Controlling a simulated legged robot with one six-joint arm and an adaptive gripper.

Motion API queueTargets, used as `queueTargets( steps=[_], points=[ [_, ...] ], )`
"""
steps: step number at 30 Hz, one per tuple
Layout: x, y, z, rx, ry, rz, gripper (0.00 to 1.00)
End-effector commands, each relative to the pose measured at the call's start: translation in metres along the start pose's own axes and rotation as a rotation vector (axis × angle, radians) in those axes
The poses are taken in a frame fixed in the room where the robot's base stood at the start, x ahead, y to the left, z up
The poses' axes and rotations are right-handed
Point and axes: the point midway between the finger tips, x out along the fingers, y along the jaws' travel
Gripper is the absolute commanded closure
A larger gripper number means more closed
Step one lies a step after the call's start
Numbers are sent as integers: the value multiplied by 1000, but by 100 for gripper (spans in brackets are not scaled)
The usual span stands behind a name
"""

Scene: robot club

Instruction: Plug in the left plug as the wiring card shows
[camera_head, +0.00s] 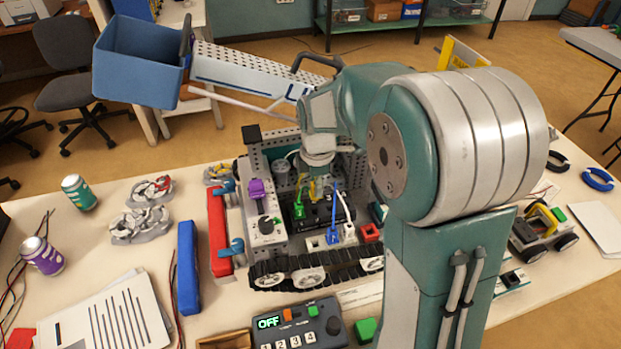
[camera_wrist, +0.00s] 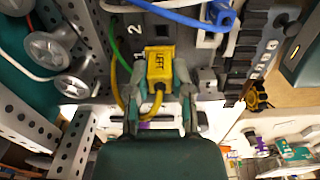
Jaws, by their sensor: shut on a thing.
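A yellow plug (camera_wrist: 160,68) with a dark label, small and hard to read, is between the fingertips of my gripper (camera_wrist: 160,88) in the wrist view. My gripper is shut on it. Its yellow cable loops to the left. In the head view the yellow plug (camera_head: 312,190) is partly hidden under my gripper, above the black socket block (camera_head: 320,217) in the tracked robot. The numbers 1 and 2 show on the panel (camera_wrist: 128,40) by the plug. I cannot tell whether the plug touches a socket. I cannot make out the wiring card for sure.
A blue plug (camera_wrist: 222,16) with a blue cable is close at upper right in the wrist view. A green cable (camera_wrist: 112,45) runs at left. The tracked robot's perforated frame (camera_head: 250,160) surrounds the space. A control box (camera_head: 300,328) reading OFF stands in front.

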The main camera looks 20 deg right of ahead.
Motion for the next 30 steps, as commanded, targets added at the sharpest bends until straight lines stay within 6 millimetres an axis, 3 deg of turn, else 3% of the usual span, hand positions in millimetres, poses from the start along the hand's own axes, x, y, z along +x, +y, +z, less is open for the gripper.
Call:
queueTargets(
  steps=[15, 30],
  points=[
    [36, 0, -3, -1, -3, -2, 100],
    [37, -1, 1, -1, -3, -1, 100]
  ],
)
